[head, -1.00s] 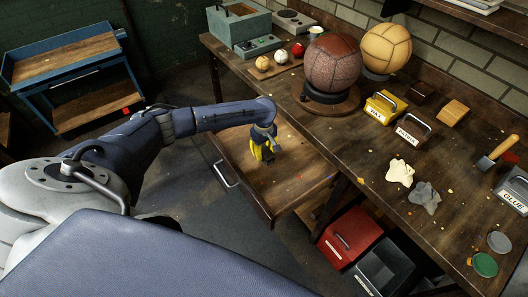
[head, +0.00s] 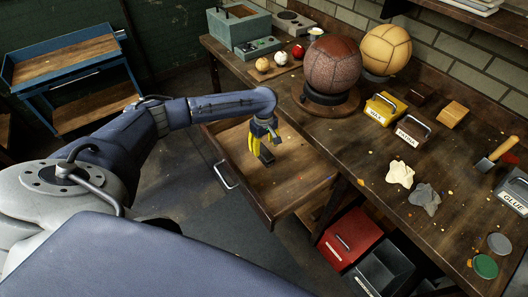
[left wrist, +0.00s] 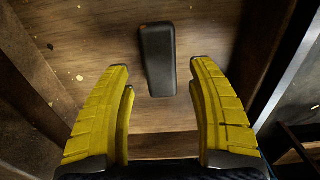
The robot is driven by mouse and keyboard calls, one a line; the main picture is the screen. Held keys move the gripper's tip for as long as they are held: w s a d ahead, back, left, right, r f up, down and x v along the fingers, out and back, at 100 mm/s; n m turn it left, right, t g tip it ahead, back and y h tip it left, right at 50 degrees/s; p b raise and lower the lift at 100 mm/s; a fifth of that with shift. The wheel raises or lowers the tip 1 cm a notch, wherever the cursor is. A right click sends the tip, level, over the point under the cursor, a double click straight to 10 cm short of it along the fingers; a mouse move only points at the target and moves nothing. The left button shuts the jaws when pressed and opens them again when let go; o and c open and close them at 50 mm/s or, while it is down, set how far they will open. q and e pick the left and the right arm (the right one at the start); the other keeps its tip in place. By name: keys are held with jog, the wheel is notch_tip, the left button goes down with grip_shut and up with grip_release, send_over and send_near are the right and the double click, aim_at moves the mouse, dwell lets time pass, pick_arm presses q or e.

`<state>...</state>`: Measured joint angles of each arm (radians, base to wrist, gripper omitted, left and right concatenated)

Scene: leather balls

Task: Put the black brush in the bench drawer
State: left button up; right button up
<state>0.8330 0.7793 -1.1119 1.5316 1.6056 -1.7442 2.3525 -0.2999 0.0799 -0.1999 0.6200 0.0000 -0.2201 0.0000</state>
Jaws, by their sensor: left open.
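The bench drawer (head: 293,183) is pulled out under the bench, its wooden floor showing. The black brush (head: 267,156) is inside it, just below my left gripper. In the left wrist view the brush (left wrist: 158,62) is a dark, rounded block over the drawer floor, apart from both yellow fingers. My left gripper (head: 258,150) points down into the drawer, open and empty. In the left wrist view its fingertips (left wrist: 160,75) are spread wide on either side of the brush's lower end. My right gripper is not in view.
The bench top (head: 345,150) holds a brown ball (head: 332,64) on a stand, a tan ball (head: 386,49), labelled tins and cloths. A red bin (head: 348,238) and a dark bin (head: 384,268) stand below the bench. A blue side table (head: 70,65) stands at the back left.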

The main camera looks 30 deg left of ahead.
aim_at(264, 151)
pick_arm(q)
notch_tip(264, 151, up, 7)
dwell(0.4)
jog(key=shift+r, duration=0.1)
